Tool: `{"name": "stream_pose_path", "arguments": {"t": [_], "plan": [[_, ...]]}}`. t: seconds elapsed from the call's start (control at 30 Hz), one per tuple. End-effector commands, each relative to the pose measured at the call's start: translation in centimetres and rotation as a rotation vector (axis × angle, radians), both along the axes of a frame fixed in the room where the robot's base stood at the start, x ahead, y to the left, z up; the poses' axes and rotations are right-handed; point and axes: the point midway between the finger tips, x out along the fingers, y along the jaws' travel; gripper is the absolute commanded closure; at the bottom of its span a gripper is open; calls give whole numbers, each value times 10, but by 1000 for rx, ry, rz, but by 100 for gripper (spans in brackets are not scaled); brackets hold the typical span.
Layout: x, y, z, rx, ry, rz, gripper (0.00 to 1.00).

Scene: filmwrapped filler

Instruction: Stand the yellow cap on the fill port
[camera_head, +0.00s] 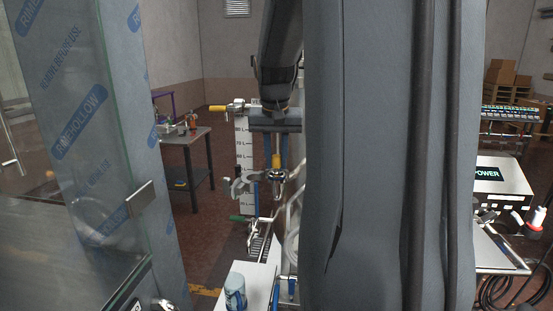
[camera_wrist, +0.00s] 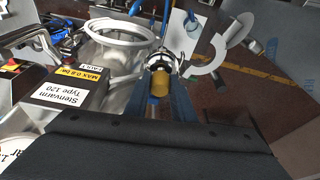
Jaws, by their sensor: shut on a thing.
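My gripper (camera_head: 276,155) is shut on the yellow cap (camera_head: 275,161) and points down, its blue fingers on either side of it. In the wrist view the cap (camera_wrist: 159,84) shows between the fingers. A metal clamp fitting (camera_head: 277,175), which looks like the fill port, is right below the cap. The fitting also shows in the wrist view (camera_wrist: 160,62), just beyond the cap. I cannot tell whether cap and fitting touch or how well they line up. The port's opening is hidden.
A white level scale (camera_head: 243,145) stands behind, with a yellow-handled valve (camera_head: 218,108) and a green-handled valve (camera_head: 240,218) near it. A blue-white mug (camera_head: 235,291) stands on a white surface below. A film-wrapped panel (camera_head: 110,110) is at left. A labelled box (camera_wrist: 68,88) is beside the port.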

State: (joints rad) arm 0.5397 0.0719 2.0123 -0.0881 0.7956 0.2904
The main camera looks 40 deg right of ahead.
Motion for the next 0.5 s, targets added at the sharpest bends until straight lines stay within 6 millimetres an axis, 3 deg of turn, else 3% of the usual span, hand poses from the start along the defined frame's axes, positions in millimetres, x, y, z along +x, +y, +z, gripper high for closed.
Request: {"name": "stream_pose_path", "arguments": {"t": [0.37,0.4,0.5], "plan": [[0,0,-3,0,0,0,100],[0,0,-3,-1,-1,0,76],[0,0,-3,0,0,0,59]]}}
